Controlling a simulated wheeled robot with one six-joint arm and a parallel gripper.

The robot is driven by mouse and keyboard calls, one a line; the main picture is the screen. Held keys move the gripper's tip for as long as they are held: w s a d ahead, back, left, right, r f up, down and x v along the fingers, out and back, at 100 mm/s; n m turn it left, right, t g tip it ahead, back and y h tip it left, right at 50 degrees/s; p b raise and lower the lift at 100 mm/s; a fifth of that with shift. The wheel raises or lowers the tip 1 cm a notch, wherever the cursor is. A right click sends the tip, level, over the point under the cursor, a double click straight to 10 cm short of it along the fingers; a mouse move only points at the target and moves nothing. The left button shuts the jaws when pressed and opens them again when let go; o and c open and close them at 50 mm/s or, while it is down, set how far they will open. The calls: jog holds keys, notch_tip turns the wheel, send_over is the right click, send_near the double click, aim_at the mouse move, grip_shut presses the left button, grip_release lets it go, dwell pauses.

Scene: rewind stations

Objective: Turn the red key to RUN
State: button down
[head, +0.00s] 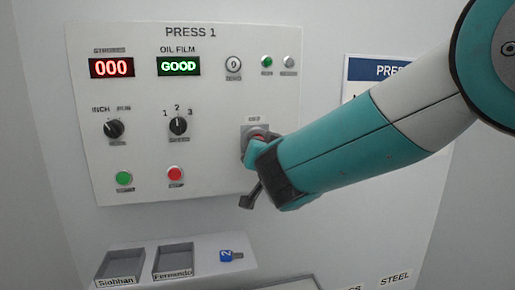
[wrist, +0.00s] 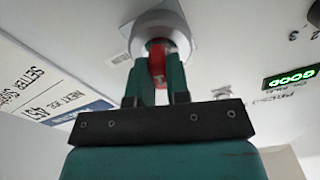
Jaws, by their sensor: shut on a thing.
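The red key (wrist: 157,62) sits in a round silver key switch (wrist: 146,22) and shows between my fingers in the wrist view. My gripper (wrist: 157,76) is shut on it, one finger on each side. In the head view my gripper (head: 259,146) is at the grey plate of the key switch (head: 247,131), on the right part of the white PRESS 1 panel (head: 215,100). Only a sliver of red shows there, and my arm covers the rest. I cannot read the switch's position marks, so the key's position is unclear.
The panel has an INCH/RUN knob (head: 114,129), a 1-2-3 knob (head: 178,125), a green button (head: 124,178) and a red button (head: 175,174). Displays read 000 and GOOD. Below, a shelf holds trays labelled Siobhan (head: 121,278) and Fernando (head: 174,273), and a blue tag (head: 226,256).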

jog(key=shift+f+m+b, duration=0.15)
jog(key=shift+m+b, duration=0.95)
jog(key=shift+b, duration=0.8)
jog(key=shift+m+b, duration=0.4)
jog(key=shift+b, duration=0.05)
jog(key=shift+m+b, duration=0.3)
jog(key=shift+b, duration=0.45)
jog(key=shift+a+m+b, duration=0.1)
jog(key=shift+m+b, duration=2)
jog(key=shift+b, duration=1)
jog(key=shift+m+b, duration=0.9)
jog(key=shift+b, duration=0.1)
